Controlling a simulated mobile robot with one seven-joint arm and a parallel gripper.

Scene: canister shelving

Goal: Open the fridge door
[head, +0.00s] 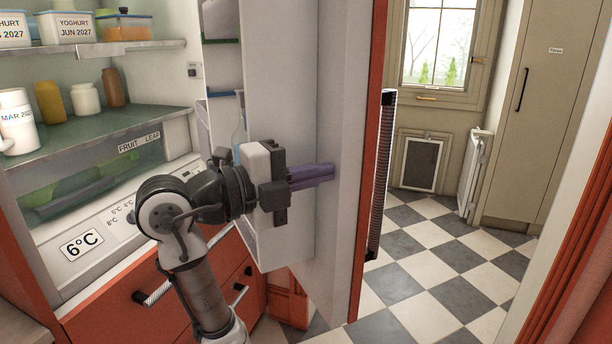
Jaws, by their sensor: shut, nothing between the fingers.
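The fridge door (336,130) stands open, swung out to the right of the fridge. Its white inner side faces me and its outer face is red-orange. A long dark ribbed handle (379,178) runs upright on the outer side. My gripper (330,175) is on the inner side of the door, in front of the white panel, with its purple fingers together and pointing right. Nothing shows between the fingers. I cannot tell whether the fingertips touch the panel. The fridge interior (110,120) is exposed at the left.
Glass shelves (110,133) hold yoghurt tubs and several jars. A drawer marked FRUIT LEAF (90,175) and a 6°C panel (82,245) sit below. Red drawers (190,290) are under the fridge. Checkered floor (440,255) is clear to the right, before a tall cabinet (545,120).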

